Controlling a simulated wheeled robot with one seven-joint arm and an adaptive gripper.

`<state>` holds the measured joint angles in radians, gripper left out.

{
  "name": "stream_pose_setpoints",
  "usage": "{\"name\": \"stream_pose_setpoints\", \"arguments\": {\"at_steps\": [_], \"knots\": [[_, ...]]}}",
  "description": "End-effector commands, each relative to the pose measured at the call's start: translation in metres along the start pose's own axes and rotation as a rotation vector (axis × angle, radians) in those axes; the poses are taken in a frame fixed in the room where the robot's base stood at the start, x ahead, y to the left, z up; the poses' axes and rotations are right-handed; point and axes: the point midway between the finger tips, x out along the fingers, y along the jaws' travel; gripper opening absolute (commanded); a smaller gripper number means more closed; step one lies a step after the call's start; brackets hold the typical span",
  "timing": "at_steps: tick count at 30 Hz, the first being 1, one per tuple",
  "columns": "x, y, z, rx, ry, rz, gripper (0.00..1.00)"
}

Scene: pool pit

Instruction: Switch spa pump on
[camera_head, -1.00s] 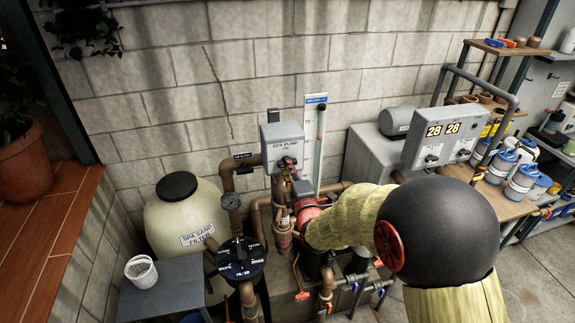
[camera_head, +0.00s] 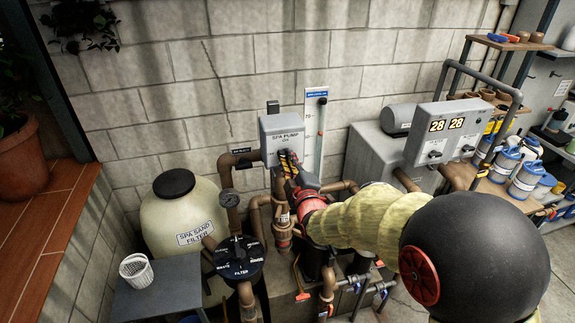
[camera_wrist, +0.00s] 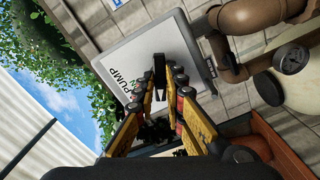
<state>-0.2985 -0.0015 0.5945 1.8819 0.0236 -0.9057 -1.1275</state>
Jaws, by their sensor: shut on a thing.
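The grey spa pump switch box (camera_head: 283,125) is mounted in front of the block wall, left of centre in the head view. Its label reads SPA PUMP, with a smaller line beneath. My gripper (camera_head: 284,160) is at the lower front of the box. In the wrist view the box face (camera_wrist: 118,62) fills the upper middle, turned sideways, and my gripper's yellow-and-black fingers (camera_wrist: 166,85) close on a black switch handle (camera_wrist: 159,68) that stands out from the face. The fingers hide part of the label and the handle's base, so its exact setting cannot be told.
The pale spa sand filter (camera_head: 180,215) and a black valve (camera_head: 239,258) stand at left. Brown pipes (camera_head: 229,180) run close around the box. A grey panel with two 28 displays (camera_head: 447,132) stands at right. A small grey table (camera_head: 165,290) holds a white basket (camera_head: 136,270).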

Motion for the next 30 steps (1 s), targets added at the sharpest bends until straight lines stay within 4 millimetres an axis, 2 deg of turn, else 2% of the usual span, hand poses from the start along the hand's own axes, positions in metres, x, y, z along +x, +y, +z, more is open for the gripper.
{"name": "stream_pose_setpoints", "arguments": {"at_steps": [1,30], "knots": [[-0.0005,-0.0054,0.0026,0.046,-0.001,-0.002,0.0],[-0.0005,-0.0055,0.0026,1.066,-0.003,-0.002,0.0]]}}
